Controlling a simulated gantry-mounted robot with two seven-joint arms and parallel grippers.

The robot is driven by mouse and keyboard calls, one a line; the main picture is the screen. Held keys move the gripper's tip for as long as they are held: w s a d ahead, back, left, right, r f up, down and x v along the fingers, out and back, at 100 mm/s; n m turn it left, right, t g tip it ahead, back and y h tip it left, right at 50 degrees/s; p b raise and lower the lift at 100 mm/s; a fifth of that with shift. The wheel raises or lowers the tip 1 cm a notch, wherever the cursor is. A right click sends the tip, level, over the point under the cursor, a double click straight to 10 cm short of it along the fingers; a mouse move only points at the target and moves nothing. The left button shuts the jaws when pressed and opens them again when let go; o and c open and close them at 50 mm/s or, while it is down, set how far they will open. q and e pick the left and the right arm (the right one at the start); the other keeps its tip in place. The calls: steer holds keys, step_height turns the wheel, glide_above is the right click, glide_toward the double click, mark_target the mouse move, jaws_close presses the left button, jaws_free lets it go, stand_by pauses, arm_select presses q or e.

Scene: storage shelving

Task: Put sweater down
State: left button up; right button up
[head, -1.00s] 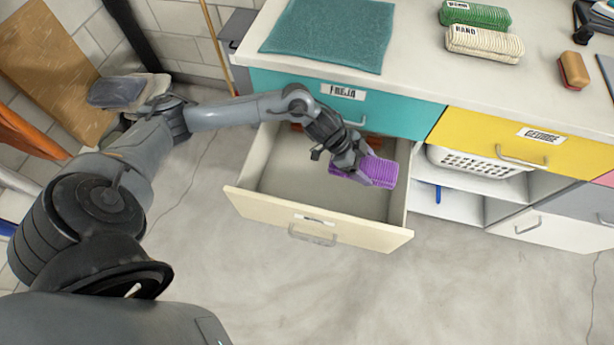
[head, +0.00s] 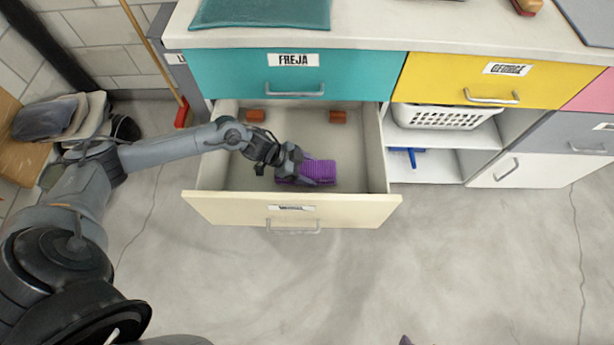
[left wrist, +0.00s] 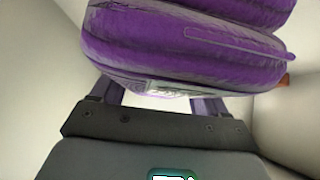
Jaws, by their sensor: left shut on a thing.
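The purple folded sweater (head: 320,171) is inside the open cream drawer (head: 240,208), toward its front middle. My left gripper (head: 297,172) is shut on the left end of the sweater. In the left wrist view the sweater (left wrist: 185,50) fills the upper part, with the gripper fingers (left wrist: 155,100) at its near edge. Whether the sweater touches the drawer floor is hard to tell.
Two orange-brown blocks (head: 338,116) show at the back of the drawer. The teal FREJA drawer (head: 220,75) is shut above it. A white basket (head: 445,117) stands on the shelf to the right. The drawer floor around the sweater is mostly bare.

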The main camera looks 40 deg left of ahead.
mark_target(307, 175)
arm_select(q)
steer(key=shift+f+b, duration=0.7)
steer(key=shift+f, duration=1.15)
steer(key=shift+f, duration=0.1)
steer(key=o, duration=1.4)
steer(key=shift+c, duration=0.2)
steer(key=shift+a+r, duration=0.15)
steer(key=shift+r, duration=0.1)
steer(key=p+v, duration=0.4)
steer(key=v, duration=0.6)
steer(key=shift+s+a+r, duration=0.1)
steer(key=shift+s+a, duration=0.05)
steer(key=shift+s, duration=0.05)
steer(key=shift+s+a+r, duration=0.25)
steer(key=shift+a+r, duration=0.05)
steer(key=shift+r, duration=0.15)
